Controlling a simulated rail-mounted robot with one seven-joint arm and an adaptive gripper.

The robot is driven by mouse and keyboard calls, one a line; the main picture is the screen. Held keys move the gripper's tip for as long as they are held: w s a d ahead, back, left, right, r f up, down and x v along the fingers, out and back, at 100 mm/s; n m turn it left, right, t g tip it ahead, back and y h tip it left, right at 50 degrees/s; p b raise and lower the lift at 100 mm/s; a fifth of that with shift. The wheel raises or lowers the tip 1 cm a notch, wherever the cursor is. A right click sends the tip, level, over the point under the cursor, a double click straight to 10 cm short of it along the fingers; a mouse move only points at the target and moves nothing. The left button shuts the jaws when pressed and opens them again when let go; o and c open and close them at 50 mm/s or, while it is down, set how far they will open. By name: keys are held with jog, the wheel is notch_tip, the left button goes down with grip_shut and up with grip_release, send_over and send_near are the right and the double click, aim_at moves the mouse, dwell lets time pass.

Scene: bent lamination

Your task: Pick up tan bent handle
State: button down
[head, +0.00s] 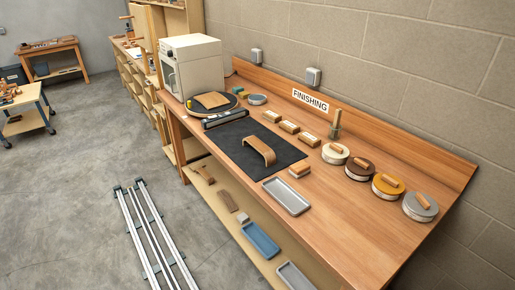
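The tan bent handle (260,149) is a curved wooden strip. It rests on a black mat (235,157) on the wooden finishing bench, with its arch bending over the mat. Nothing touches it from above, and it shows whole. My gripper and arm are not in the head view.
Several sanding blocks (289,127) lie behind the mat. A grey tray (285,207) is at the bench's front, and round tins (387,187) stand to the right. A white oven-like box (193,62) is at the left end. Rails (153,238) lie on the floor.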

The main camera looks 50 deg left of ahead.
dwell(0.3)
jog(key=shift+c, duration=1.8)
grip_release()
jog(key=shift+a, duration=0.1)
